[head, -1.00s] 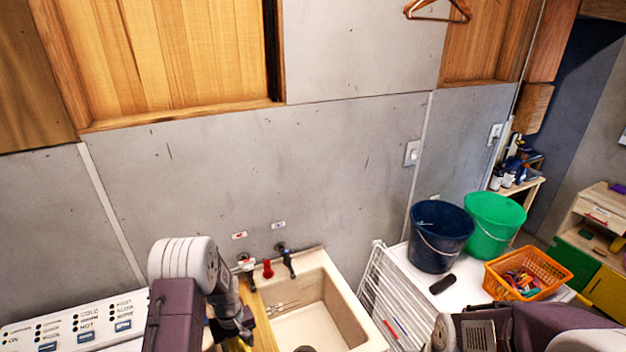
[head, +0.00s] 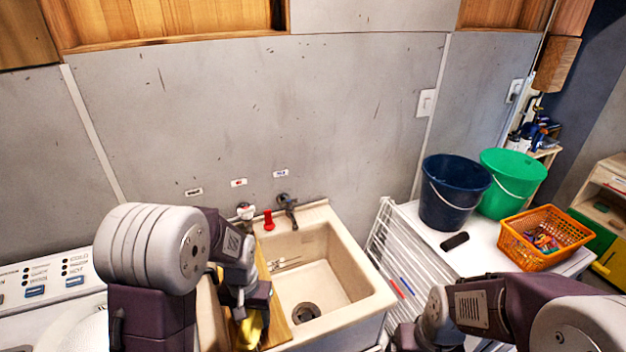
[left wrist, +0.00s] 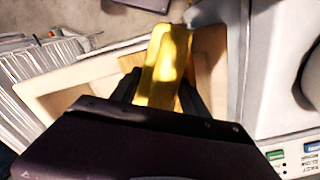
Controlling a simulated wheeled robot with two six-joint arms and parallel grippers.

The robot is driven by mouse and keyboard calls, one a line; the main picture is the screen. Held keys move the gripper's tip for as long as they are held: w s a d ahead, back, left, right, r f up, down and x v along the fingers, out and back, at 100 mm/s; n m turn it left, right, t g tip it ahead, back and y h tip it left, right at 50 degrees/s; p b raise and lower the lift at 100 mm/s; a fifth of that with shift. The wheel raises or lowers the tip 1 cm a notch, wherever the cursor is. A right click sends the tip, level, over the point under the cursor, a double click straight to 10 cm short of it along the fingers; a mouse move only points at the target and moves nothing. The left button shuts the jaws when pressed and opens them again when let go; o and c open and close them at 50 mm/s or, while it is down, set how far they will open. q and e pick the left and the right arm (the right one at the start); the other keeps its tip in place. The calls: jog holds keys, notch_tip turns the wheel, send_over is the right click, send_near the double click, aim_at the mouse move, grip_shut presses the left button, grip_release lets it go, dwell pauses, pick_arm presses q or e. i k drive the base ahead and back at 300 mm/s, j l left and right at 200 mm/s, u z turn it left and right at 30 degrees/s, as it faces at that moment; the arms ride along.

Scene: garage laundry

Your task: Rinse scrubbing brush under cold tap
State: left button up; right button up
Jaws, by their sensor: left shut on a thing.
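My left gripper (head: 246,312) is over the left side of the sink, above a wooden board (head: 274,318). It is shut on a yellow thing (left wrist: 166,70) that looks like the scrubbing brush; no bristles show. A bit of the brush shows below the gripper in the head view (head: 250,332). The beige sink (head: 366,270) has an open drain and an empty basin. A dark tap (head: 287,205) stands at its back under a blue-marked label (head: 280,174). Another tap (head: 245,211) is left of it under a red-marked label (head: 238,183). No water shows. My right gripper's fingers are out of view.
A red object (head: 268,220) stands between the taps. A white wire rack (head: 392,262) is right of the sink. Beyond it are a dark blue bucket (head: 452,195), a green bucket (head: 512,180) and an orange basket (head: 530,255). A white machine (head: 70,275) is at the left.

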aim_at(290, 202)
jog(key=l+u, duration=0.3)
jog(key=u, duration=0.15)
jog(key=i+l+u, duration=0.1)
jog(key=l+u, duration=0.6)
jog(key=u, duration=0.15)
jog(key=k+l+u, duration=0.1)
jog(key=l+u, duration=0.2)
jog(key=u, duration=0.15)
jog(key=k+l+u, duration=0.1)
jog(key=l+u, duration=0.2)
jog(key=u, duration=0.15)
jog(key=k+l+u, duration=0.15)
jog(key=u, duration=0.3)
